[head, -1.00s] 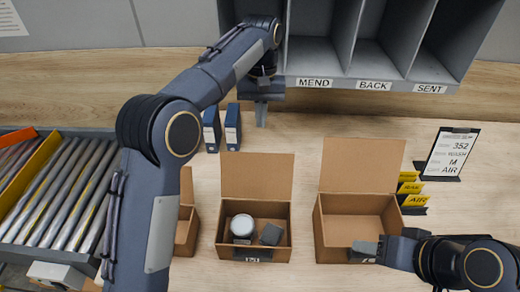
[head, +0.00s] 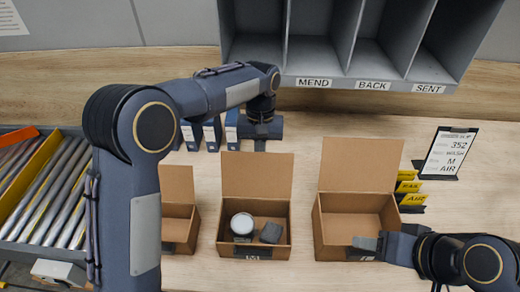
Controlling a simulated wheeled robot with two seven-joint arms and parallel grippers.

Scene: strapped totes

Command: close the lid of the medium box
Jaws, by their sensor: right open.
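The middle of three cardboard boxes (head: 227,240), which I take as the medium one, stands on the table with its lid (head: 257,175) raised at the back. Inside are a round white-topped tin (head: 242,224) and a dark grey block (head: 271,233). My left gripper (head: 260,146) points down behind the raised lid, apart from it; its jaw opening does not show. My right gripper (head: 364,244) is open at the front of the larger right box (head: 332,254), whose lid (head: 361,166) is also up.
A smaller open box (head: 178,183) is partly hidden by my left arm. Blue binders (head: 211,133) stand beside my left gripper. Grey shelving (head: 372,86) overhangs the back. Yellow cards (head: 408,187) and a sign (head: 449,152) stand right.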

